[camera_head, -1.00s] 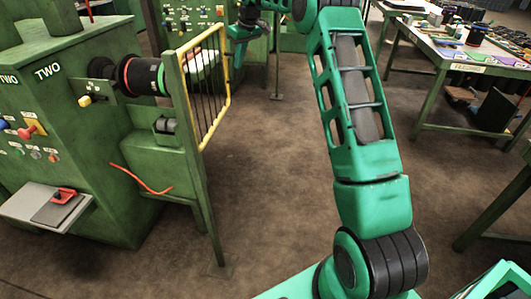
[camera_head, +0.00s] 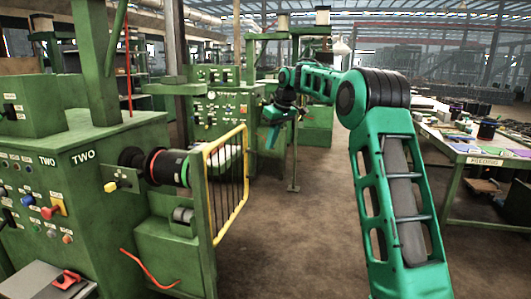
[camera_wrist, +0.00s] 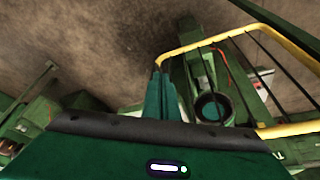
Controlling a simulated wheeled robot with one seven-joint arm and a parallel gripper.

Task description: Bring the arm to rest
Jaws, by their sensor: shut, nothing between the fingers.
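My arm, green with black joints, reaches forward in the head view and bends at a black elbow joint. My gripper (camera_head: 270,142) hangs from its far end, fingers pointing down, just beyond and to the right of the yellow guard frame (camera_head: 243,185). In the wrist view my gripper (camera_wrist: 161,74) shows its two green fingers together, with nothing between them. It is held above the brown floor, and the yellow guard frame (camera_wrist: 190,47) shows close to the fingers on the right.
The green machine marked TWO (camera_head: 100,195) stands at the left, with a black roller (camera_head: 168,167) behind the guard. A green-framed table (camera_head: 475,160) with several items stands at the right. More green machines (camera_head: 220,95) stand behind. The floor (camera_head: 300,235) between is clear.

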